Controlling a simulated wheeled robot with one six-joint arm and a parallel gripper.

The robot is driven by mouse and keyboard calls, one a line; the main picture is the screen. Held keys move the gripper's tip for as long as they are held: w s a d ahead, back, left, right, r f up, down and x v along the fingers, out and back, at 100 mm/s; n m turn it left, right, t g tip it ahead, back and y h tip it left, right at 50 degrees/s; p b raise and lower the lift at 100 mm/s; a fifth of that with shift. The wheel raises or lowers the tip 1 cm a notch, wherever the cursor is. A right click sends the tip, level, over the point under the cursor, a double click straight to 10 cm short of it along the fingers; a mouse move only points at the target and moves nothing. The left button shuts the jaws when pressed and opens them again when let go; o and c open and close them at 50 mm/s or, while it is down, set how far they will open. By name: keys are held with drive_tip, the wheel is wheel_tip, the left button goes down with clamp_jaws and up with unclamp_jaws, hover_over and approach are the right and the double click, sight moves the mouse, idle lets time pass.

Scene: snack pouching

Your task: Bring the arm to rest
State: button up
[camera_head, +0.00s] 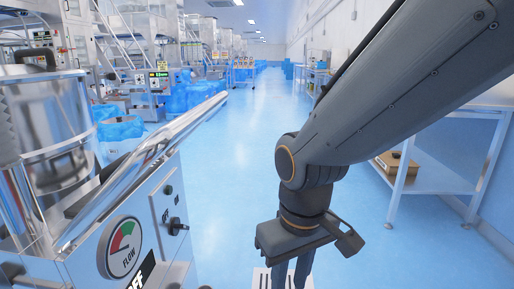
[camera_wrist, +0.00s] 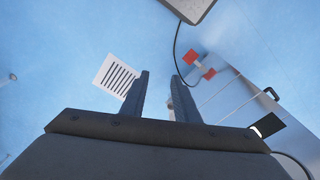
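My gripper (camera_head: 291,276) hangs pointing down at the lower middle of the head view, in front of the blue floor. In the wrist view my gripper (camera_wrist: 160,96) shows two dark fingers standing apart with a gap between them. Nothing is held in the gap; only the floor and a small part of something behind show through it. My arm comes in from the upper right of the head view and bends down at the dark joint above the gripper.
A steel machine (camera_head: 130,215) with a flow gauge (camera_head: 124,248) stands close on the left. A white shelf (camera_head: 440,178) with a cardboard box (camera_head: 396,165) stands at right. A striped floor marker (camera_wrist: 118,76) lies below. The aisle ahead (camera_head: 240,125) is clear.

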drive_tip(key=s+d+r+m+p, duration=0.2)
drive_tip(key=d+r+p, duration=0.4)
drive_tip(key=p, duration=0.5)
drive_tip(key=s+d+r+m+p, duration=0.2)
drive_tip(key=d+r+p, duration=0.5)
drive_tip(key=r+p, duration=0.4)
drive_tip(key=shift+d+m+g+p, duration=0.2)
drive_tip(key=shift+m+g+p, duration=0.2)
drive_tip(key=shift+m+p, duration=0.2)
drive_tip(key=shift+r, duration=0.1)
